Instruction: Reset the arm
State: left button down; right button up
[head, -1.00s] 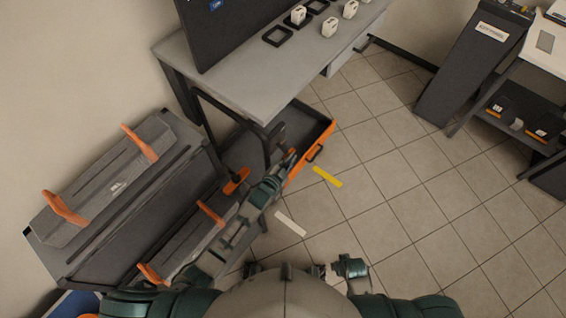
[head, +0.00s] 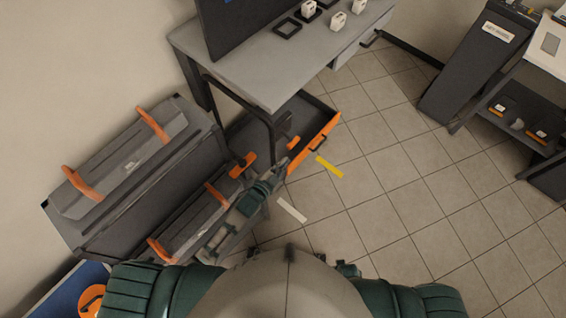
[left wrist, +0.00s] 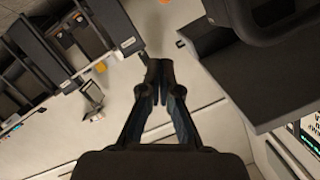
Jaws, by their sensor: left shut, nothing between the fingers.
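My left arm reaches up from the lower left in the head view, and my left gripper (head: 280,164) is at its end, near the orange-fronted open drawer. In the left wrist view the two dark fingers (left wrist: 159,72) are together at the tips, shut with nothing between them. Pale floor shows beyond them. My right gripper is not in view; only the right upper arm shows at the bottom edge of the head view.
Two grey cases with orange handles (head: 128,160) lie on a dark rack at the left. A grey desk (head: 255,75) with a monitor and white containers stands above. The open drawer (head: 318,147) juts out near the gripper. Tiled floor (head: 400,215) is clear at right.

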pick_arm(q)
jog(key=s+a+f+n+g+y, duration=0.2)
jog(key=s+a+f, duration=0.15)
jog(key=f, duration=0.45)
jog(key=s+a+f+n+g+y, duration=0.1)
jog(key=s+a+f+n+g, duration=0.15)
jog(key=s+f, duration=0.35)
jog(key=s+a+f+n+g+y, duration=0.2)
jog(key=s+a+f, duration=0.15)
jog(key=f, duration=0.55)
jog(key=s+a+f+n+g+y, duration=0.1)
jog(key=s+a+f+g, duration=0.1)
jog(key=s+f, duration=0.3)
jog(key=s+a+f+n+g+y, duration=0.1)
jog(key=s+a+f, duration=0.4)
jog(key=s, duration=0.8)
jog(key=f+n+g, duration=0.1)
jog(key=g, duration=0.1)
jog(key=shift+s+a+g, duration=0.25)
jog(key=shift+s+g, duration=0.1)
jog(key=shift+s, duration=0.05)
jog(key=shift+w+d+n, duration=0.1)
jog(key=shift+d+n, duration=0.15)
jog(key=shift+a, duration=0.2)
